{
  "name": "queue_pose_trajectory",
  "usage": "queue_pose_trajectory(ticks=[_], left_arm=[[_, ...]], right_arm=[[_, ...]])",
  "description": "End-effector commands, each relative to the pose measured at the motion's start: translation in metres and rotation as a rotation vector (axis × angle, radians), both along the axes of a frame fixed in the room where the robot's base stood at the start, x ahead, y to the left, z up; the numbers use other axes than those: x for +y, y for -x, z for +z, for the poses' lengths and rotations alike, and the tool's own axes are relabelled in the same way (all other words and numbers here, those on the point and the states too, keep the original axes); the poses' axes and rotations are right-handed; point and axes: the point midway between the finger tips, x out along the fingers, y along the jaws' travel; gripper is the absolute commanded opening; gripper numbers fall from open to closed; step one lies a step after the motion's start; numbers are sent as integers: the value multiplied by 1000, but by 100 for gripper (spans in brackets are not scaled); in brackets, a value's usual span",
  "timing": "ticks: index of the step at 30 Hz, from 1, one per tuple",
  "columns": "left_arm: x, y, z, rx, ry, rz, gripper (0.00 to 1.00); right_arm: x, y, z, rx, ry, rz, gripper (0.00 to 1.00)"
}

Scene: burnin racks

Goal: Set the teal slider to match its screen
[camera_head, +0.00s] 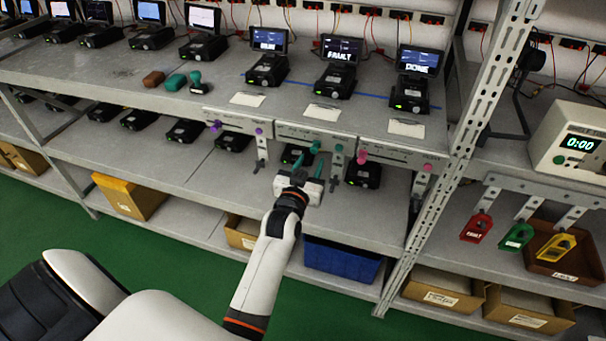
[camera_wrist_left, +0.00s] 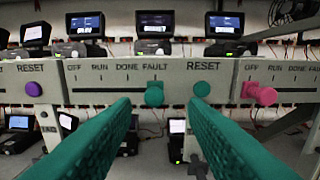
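The teal slider also shows in the head view (camera_head: 315,147). A second teal knob (camera_wrist_left: 202,89) sits to its right under RESET. The middle screen (camera_head: 342,50) above this panel reads FAULT. My left gripper (camera_wrist_left: 160,104) is open and empty, its teal fingers pointing at the panel. In the left wrist view, the slider appears between the fingertips, with visible gaps. Whether the tips reach its depth, I cannot tell. My right gripper is not in view.
A purple RESET knob (camera_wrist_left: 34,89) is on the left panel. A pink slider (camera_wrist_left: 267,96) is on the right panel near OFF. A metal rack post (camera_head: 487,90) rises at right. A blue bin (camera_head: 342,260) sits below on the lower shelf.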

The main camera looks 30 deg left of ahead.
Motion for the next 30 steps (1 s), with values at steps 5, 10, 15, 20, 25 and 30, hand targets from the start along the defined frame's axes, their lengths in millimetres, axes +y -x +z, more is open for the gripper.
queue_pose_trajectory(ticks=[5,10,15,20,25,30], left_arm=[[-11,38,4,4,1,-1,40],[-17,61,2,3,1,-2,40],[-20,70,1,0,1,-2,40],[-20,71,1,-1,1,-2,40],[-20,70,1,0,1,-2,40],[-20,70,0,0,1,-2,40]], right_arm=[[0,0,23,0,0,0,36],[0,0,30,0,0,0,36],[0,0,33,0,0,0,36],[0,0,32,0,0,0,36],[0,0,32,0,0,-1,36],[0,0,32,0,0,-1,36]])
